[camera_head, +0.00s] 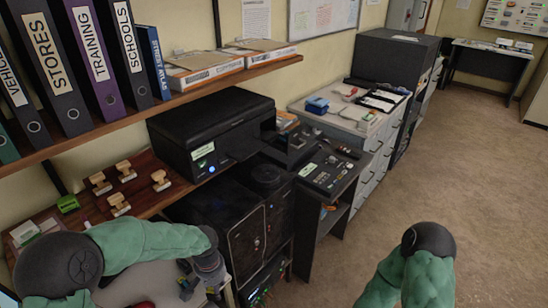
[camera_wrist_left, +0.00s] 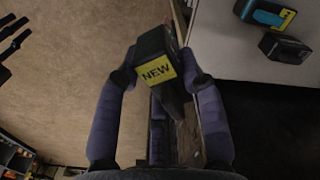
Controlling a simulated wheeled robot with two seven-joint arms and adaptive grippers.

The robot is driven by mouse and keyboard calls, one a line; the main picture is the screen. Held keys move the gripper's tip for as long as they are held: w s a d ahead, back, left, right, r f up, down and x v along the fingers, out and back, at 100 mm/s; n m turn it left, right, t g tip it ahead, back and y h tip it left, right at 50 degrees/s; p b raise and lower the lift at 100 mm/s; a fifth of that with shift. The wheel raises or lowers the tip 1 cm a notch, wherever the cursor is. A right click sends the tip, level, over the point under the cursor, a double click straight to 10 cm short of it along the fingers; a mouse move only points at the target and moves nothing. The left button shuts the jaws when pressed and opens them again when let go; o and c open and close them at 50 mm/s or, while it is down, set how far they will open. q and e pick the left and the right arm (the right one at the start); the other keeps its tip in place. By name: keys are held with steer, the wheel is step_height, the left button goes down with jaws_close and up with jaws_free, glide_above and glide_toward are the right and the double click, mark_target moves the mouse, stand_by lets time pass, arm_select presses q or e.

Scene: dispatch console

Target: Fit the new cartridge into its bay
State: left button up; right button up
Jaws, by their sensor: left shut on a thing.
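The new cartridge (camera_wrist_left: 156,68) is a black block with a yellow label reading NEW. In the left wrist view it sits between the two fingers of my left gripper (camera_wrist_left: 160,70), which is shut on it. In the head view my left gripper (camera_head: 187,282) is low, over a pale surface at the bottom edge, and the cartridge is hard to make out there. A black printer (camera_head: 215,135) stands beyond it under the shelf. I cannot make out an open bay. My right gripper is outside both views; only part of its arm shows.
Two other dark cartridges, one with a blue label (camera_wrist_left: 268,14) and one with a dull label (camera_wrist_left: 285,49), lie on a pale surface in the wrist view. Several stamps (camera_head: 126,170) stand left of the printer. A binder shelf (camera_head: 150,105) overhangs. Floor at right is clear.

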arm_select(q)
steer(key=shift+w+a+f+n, duration=0.1)
steer(key=shift+w+a+n, duration=0.2)
steer(key=shift+n, duration=0.4)
